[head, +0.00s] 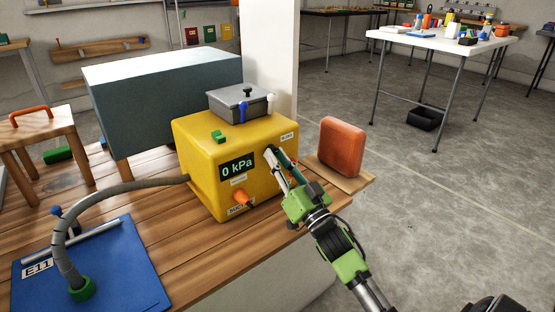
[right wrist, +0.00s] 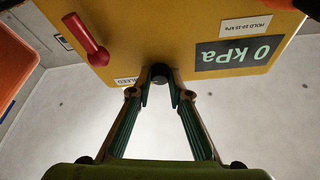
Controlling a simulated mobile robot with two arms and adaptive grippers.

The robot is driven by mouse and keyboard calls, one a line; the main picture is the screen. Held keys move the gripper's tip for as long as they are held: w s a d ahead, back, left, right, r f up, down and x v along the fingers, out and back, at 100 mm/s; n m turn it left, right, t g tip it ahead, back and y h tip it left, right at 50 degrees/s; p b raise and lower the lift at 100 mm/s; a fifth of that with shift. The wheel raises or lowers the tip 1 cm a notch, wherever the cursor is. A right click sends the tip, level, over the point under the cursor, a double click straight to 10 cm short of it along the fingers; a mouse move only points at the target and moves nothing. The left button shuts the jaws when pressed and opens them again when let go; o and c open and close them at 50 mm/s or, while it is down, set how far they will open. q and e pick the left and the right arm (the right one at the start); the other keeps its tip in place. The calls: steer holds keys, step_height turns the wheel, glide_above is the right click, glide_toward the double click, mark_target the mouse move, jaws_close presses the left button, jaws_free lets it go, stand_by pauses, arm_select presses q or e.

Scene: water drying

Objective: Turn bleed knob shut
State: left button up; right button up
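The yellow pump box (head: 205,150) stands on the wooden bench, its display (head: 237,167) reading 0 kPa. In the right wrist view the box is upside down. There, a dark round bleed knob (right wrist: 160,72) sits beside the BLEED label (right wrist: 127,81). My right gripper (head: 270,153) reaches the upper right of the box's front face. Its fingertips (right wrist: 161,80) close in on both sides of the knob and appear to grip it. In the head view the fingers hide the knob. My left gripper is not in view.
A grey hose (head: 80,210) runs to a blue panel (head: 120,265). A grey lidded box (head: 240,104) rests on top. An orange block (head: 341,146) stands right of the box, close to my gripper.

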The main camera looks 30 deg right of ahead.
jaws_close()
